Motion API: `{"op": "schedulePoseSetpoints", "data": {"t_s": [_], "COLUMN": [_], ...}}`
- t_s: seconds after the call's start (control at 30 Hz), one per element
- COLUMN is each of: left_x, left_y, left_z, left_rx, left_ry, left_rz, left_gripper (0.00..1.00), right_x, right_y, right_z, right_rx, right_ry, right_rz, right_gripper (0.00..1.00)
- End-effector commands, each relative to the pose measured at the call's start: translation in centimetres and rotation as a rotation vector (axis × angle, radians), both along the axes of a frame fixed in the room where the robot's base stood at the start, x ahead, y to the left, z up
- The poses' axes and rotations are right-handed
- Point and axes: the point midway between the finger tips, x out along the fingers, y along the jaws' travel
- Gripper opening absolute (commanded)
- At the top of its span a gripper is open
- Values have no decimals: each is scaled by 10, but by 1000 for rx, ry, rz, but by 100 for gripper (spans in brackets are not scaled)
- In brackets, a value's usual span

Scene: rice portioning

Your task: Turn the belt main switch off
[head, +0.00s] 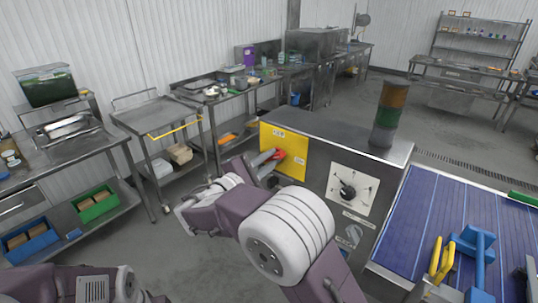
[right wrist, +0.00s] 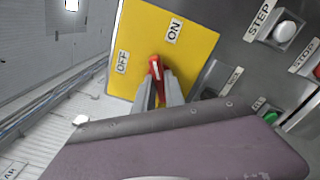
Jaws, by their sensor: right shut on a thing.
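The belt main switch has a yellow plate (head: 296,147) on the side of the grey machine cabinet; the plate fills the upper middle of the right wrist view (right wrist: 203,44). Its red handle (right wrist: 155,66) stands out from the plate, below the ON label (right wrist: 174,31) and right of the OFF label (right wrist: 122,61). My right gripper (right wrist: 159,88) is shut on the red handle, one finger on each side. The handle's lower part is hidden between the fingers. In the head view the red handle (head: 279,155) shows at the gripper's tips. My left gripper is out of view.
The cabinet also carries a black dial (head: 347,191) and a signal tower (head: 389,112). A blue conveyor belt (head: 440,210) lies to the right. A steel cart (head: 160,115) and benches stand at left. The wrist view shows a STEP button (right wrist: 285,31) near the plate.

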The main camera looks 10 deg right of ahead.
Motion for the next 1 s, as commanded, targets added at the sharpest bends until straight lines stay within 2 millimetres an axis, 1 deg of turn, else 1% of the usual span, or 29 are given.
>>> {"op": "schedulePoseSetpoints", "data": {"t_s": [0.03,0.27,0.7,1.0], "left_x": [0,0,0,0], "left_y": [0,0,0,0], "left_z": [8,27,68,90], "left_rx": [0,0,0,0], "left_ry": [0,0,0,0], "left_rz": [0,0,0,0], "left_gripper": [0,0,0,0], "right_x": [0,0,0,0], "right_y": [-1,-1,-1,0], "right_z": [4,5,7,6], "right_rx": [-26,-162,-412,-541], "right_ry": [34,206,523,685], "right_rz": [-4,-3,-2,-2], "right_gripper": [0,0,0,0]}}
